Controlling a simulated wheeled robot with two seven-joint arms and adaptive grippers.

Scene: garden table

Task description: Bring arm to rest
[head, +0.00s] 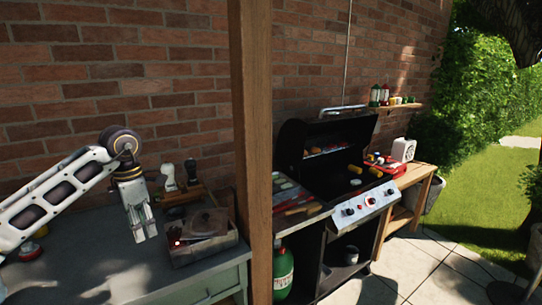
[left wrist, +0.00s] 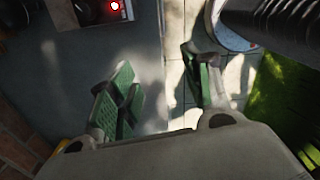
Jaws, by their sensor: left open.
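My left gripper (head: 141,221) hangs with its fingers pointing down above the grey-green garden table (head: 95,270), left of the wooden post. It is open and nothing shows between its fingers. In the left wrist view, the two green-padded fingers (left wrist: 160,88) stand apart, with the table edge and pale paving below and beyond them. My left arm (head: 60,195) comes in from the left, raised over the table. My right gripper is in neither view.
A tray (head: 205,250) with a brown lidded item stands right of my gripper. Shakers (head: 168,177) stand behind. The wooden post (head: 252,150) rises at the table's right. Beyond it are an open grill (head: 362,212) and a wooden side table (head: 415,175). The table's front is mostly clear.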

